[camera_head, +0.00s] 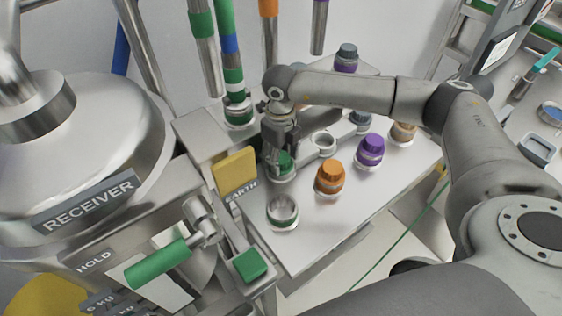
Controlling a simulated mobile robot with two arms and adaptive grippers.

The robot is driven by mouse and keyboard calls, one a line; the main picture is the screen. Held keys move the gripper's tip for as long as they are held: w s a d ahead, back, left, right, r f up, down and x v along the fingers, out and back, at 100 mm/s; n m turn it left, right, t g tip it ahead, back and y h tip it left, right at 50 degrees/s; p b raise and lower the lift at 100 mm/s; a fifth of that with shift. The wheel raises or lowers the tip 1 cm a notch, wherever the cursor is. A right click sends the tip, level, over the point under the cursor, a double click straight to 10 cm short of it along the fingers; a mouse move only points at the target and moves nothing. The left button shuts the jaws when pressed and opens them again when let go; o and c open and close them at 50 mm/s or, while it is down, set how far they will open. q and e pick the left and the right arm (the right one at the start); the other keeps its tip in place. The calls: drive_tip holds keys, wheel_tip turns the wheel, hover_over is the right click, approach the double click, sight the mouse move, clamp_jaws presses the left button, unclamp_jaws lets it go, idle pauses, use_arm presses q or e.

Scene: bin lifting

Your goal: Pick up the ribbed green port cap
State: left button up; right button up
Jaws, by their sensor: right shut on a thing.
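The ribbed green port cap (286,161) is on the white table, left of the orange cap, and its upper part is partly hidden by my right gripper. My right gripper (282,160) comes down from above, with its fingers around the green cap, and is shut on it. The cap appears at or just above its place on the table; I cannot tell whether it is lifted. My left gripper is not in view.
An orange cap (330,176) and a purple cap (370,148) stand to the right. The RECEIVER vessel (75,150) and a yellow EARTH plate (236,171) flank the left. Pipes rise behind.

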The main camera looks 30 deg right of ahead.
drive_tip(key=shift+s+a+f, duration=0.1)
drive_tip(key=shift+s+f, duration=0.05)
drive_tip(key=shift+s, duration=0.1)
drive_tip(key=r, duration=0.2)
drive_tip(key=shift+w+r+b, duration=0.3)
drive_tip(key=shift+r+b, duration=0.05)
drive_tip(key=shift+b, duration=0.05)
drive_tip(key=s+a+r+b, duration=0.1)
drive_tip(key=s+a+r, duration=0.1)
drive_tip(key=a+r, duration=0.1)
drive_tip(key=s+a+r+b, duration=0.1)
drive_tip(key=s+a+r, duration=0.2)
drive_tip(key=a+r, duration=0.1)
drive_tip(key=s+a+r+b, duration=0.2)
drive_tip(key=s+a+r, duration=0.1)
drive_tip(key=a, duration=0.1)
drive_tip(key=shift+s+a+r, duration=0.15)
drive_tip(key=shift+a, duration=0.05)
